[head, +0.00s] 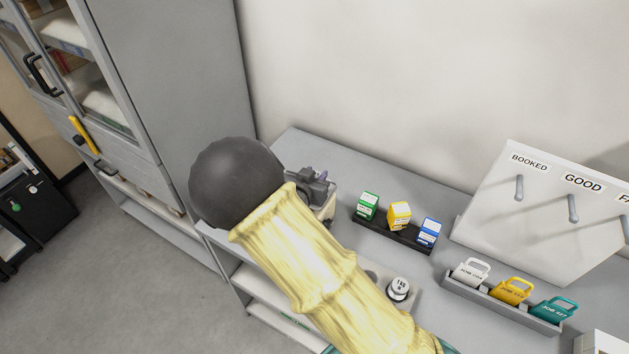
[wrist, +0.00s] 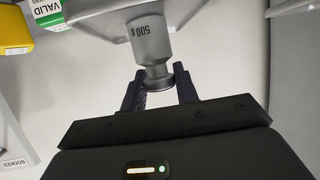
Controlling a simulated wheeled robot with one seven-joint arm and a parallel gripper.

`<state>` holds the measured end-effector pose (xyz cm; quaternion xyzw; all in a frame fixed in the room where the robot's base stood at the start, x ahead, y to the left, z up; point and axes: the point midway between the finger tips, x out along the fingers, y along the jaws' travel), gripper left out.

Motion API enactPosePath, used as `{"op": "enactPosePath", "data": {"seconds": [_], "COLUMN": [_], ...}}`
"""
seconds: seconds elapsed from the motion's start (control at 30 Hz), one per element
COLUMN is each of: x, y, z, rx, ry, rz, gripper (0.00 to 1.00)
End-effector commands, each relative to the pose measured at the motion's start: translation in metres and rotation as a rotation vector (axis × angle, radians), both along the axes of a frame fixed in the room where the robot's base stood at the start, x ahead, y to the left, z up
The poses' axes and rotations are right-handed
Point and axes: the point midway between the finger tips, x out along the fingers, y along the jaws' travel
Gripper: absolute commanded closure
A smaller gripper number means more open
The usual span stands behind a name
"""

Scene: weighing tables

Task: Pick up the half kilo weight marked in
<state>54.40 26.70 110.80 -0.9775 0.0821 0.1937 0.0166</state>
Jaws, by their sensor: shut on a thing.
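The half kilo weight (wrist: 150,38), a grey metal cylinder marked 500 g with a narrow neck and knob, is at the top middle of the wrist view. My gripper (wrist: 160,84) is shut on its knob, one dark finger on each side. The weight's broad end points away from the gripper, near a pale plate (wrist: 90,14); I cannot tell whether they touch. In the head view my gripper (head: 318,178) shows only in part behind my arm, above the grey table (head: 350,163). The weight cannot be made out there.
A smaller weight (head: 398,288) stands on the table to the right of my arm. Green (head: 367,205), yellow (head: 398,215) and blue (head: 429,232) blocks sit in a black rack. A key-tag tray (head: 500,306) and pegged board (head: 540,215) stand right. A grey cabinet (head: 190,80) is left.

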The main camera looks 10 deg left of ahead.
Motion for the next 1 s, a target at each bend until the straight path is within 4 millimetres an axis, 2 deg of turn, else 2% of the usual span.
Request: {"op": "enactPosePath", "data": {"seconds": [0.27, 0.73, 1.0], "x": [0.000, 0.000, 0.000], "y": [0.000, 0.000, 0.000], "z": [0.013, 0.089, 0.101], "rx": [0.003, 0.005, 0.001], "ry": [-0.002, -0.003, -0.001], "rz": [0.000, -0.001, 0.000], "gripper": [1.00, 1.00, 1.00]}}
